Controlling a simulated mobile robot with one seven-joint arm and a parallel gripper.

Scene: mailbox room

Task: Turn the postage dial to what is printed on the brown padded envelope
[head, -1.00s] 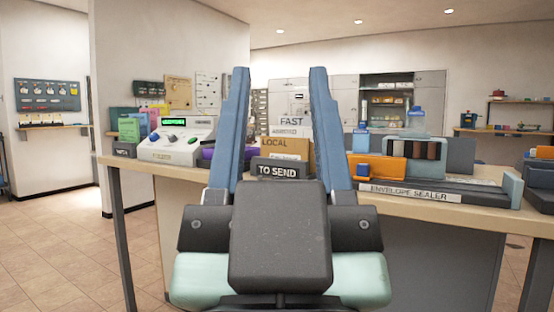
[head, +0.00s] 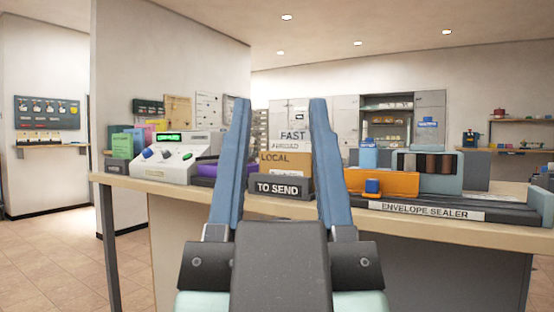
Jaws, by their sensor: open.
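My gripper (head: 279,108) is open and empty, its two blue fingers pointing up in front of the counter. Between the fingers, a dark "TO SEND" holder (head: 283,187) on the counter holds envelopes. The brown one (head: 290,168) in it reads "LOCAL"; lighter ones behind read "ABROAD" and "FAST" (head: 292,135). I cannot tell which is padded. Which knob is the postage dial is too small to tell.
The counter (head: 190,203) runs across in front of me. An orange and grey envelope sealer (head: 425,212) fills its right side. A purple object (head: 208,169) lies beside the machine. Green folders (head: 122,145) stand at the left end. Open floor (head: 50,255) lies at left.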

